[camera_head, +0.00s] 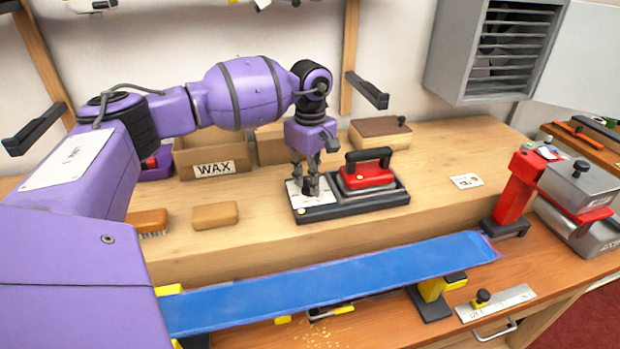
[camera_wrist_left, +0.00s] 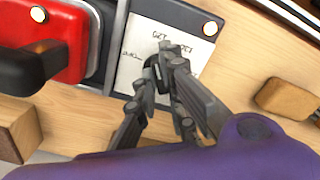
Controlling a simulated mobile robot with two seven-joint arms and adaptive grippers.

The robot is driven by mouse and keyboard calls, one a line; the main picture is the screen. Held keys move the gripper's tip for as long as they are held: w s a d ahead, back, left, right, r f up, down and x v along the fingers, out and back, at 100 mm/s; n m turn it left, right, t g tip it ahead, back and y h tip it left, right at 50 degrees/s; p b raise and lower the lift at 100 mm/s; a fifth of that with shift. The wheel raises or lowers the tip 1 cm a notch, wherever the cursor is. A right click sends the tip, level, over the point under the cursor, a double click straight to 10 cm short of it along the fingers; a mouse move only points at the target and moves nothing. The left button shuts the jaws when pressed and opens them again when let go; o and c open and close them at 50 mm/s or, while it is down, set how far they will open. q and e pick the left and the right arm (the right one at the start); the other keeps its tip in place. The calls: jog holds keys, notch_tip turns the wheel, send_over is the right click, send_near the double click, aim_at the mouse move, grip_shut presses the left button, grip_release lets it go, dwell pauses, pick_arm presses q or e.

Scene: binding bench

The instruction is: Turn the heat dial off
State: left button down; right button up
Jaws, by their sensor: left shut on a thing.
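My left gripper (camera_head: 311,188) points down over the card end of the stand, just left of the iron. In the left wrist view its fingers (camera_wrist_left: 160,82) are closed around the dial, which they largely hide. The dial's setting cannot be read. My right gripper is not in view.
A WAX box (camera_head: 212,163) stands behind left, with a tan block (camera_head: 215,214) and a brush (camera_head: 150,222) nearby. A brown-topped block (camera_head: 381,132) sits behind the iron. A long blue board (camera_head: 330,283) lies in front. The bench right of the stand is mostly clear.

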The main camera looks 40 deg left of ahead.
pick_arm(q)
jog(key=shift+w+r, duration=0.15)
jog(key=shift+r, duration=0.05)
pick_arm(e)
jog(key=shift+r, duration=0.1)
pick_arm(q)
jog(key=n, duration=0.3)
jog(key=n+p, duration=0.1)
jog(key=n, duration=0.2)
jog(key=shift+a+r+p, duration=0.1)
jog(key=shift+r+p, duration=0.1)
jog(key=shift+p, duration=0.1)
jog(key=n, duration=0.2)
jog(key=shift+n+p, duration=0.3)
jog(key=shift+p, duration=0.05)
jog(key=shift+a+n+p, duration=0.1)
jog(key=shift+n+p, duration=0.3)
jog(key=shift+n, duration=1.1)
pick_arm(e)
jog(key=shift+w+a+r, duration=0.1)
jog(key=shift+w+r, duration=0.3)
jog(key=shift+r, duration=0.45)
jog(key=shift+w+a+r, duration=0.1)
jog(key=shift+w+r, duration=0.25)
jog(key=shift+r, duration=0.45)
pick_arm(q)
jog(key=c, duration=1.9)
grip_release()
jog(key=shift+w, duration=0.1)
jog(key=shift+f, duration=0.2)
